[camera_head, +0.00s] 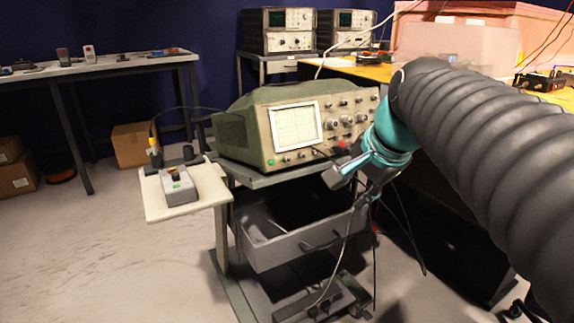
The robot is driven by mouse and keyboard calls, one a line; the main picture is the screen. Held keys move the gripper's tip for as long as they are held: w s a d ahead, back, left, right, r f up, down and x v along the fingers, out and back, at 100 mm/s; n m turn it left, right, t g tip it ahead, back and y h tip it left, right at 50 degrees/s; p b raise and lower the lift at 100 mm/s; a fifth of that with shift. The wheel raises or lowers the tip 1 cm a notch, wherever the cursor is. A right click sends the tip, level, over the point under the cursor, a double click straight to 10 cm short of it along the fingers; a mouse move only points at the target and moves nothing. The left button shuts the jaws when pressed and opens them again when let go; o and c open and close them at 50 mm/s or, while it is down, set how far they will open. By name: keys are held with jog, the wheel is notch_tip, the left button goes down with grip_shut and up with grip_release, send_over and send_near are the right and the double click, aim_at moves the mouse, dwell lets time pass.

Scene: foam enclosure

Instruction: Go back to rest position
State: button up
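My arm reaches in from the right in a dark ribbed sleeve. My gripper (343,178), teal and grey, is at its end, in front of the lower right of the oscilloscope (250,125). I cannot tell whether it touches the oscilloscope or whether its fingers are open, and no held object can be made out. The oscilloscope is olive green with a lit screen and stands on a grey cart (222,240). A small grey device (179,188) with a dark top sits on a pale side shelf (155,205) left of the cart.
The cart's drawer (290,245) is open below the oscilloscope, and cables hang beside it. A workbench (450,65) with a pinkish case is behind my arm. A table (100,66) stands at the back left, with cardboard boxes (133,145) near it. The floor at left front is clear.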

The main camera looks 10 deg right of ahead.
jog(key=shift+s+a+f+n, duration=0.15)
jog(key=shift+s+f+n, duration=0.1)
jog(key=shift+f+n, duration=0.05)
jog(key=s+a+f+n+h, duration=0.1)
jog(key=s+a+f+n, duration=0.2)
jog(key=s+f+n, duration=0.8)
notch_tip(320, 180, down, 3)
jog(key=shift+s+a+n+g, duration=0.25)
jog(key=shift+s+n+g, duration=0.05)
jog(key=shift+s+n, duration=0.1)
dwell(1.0)
